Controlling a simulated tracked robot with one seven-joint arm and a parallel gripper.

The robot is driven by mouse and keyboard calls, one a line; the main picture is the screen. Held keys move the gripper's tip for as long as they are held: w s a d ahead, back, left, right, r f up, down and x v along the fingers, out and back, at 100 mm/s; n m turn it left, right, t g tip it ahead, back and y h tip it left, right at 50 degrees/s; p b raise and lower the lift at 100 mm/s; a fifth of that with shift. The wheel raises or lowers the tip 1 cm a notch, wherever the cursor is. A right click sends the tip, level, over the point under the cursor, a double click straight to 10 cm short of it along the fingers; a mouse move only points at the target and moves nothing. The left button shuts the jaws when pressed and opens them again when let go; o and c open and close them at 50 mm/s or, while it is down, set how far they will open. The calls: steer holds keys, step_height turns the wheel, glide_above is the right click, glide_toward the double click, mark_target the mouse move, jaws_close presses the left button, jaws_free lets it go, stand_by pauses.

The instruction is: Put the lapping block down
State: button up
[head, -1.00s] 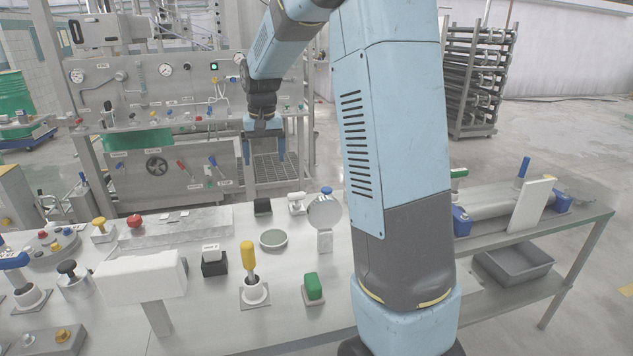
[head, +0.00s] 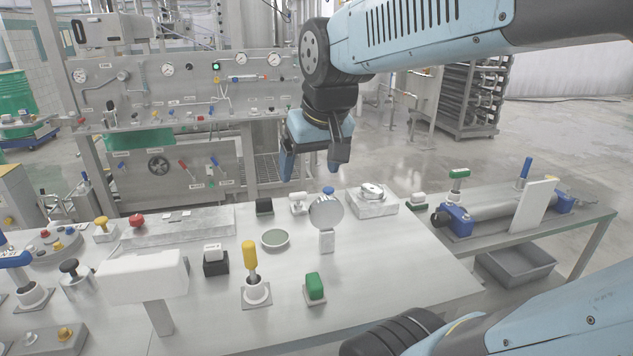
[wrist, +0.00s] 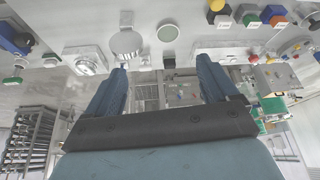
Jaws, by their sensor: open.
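My gripper (head: 312,172) hangs in the air above and behind the bench, its two blue fingers apart. In the wrist view, nothing is between the fingers (wrist: 163,75). No piece is labelled as the lapping block. A pale grey block (head: 366,209) with a round metal piece (head: 372,190) on top stands at the bench's back right; it may be the lapping block. It also shows in the wrist view, left of the fingers (wrist: 91,66). My gripper is up and left of it in the head view, not touching it.
A roller in blue supports (head: 490,212) lies right. The bench's front right is clear.

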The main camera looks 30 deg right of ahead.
steer(key=shift+t, duration=0.4)
steer(key=s, duration=0.1)
steer(key=s+f, duration=0.1)
steer(key=s, duration=0.3)
steer(key=shift+d+f, duration=0.1)
steer(key=shift+f, duration=0.15)
stand_by(0.5)
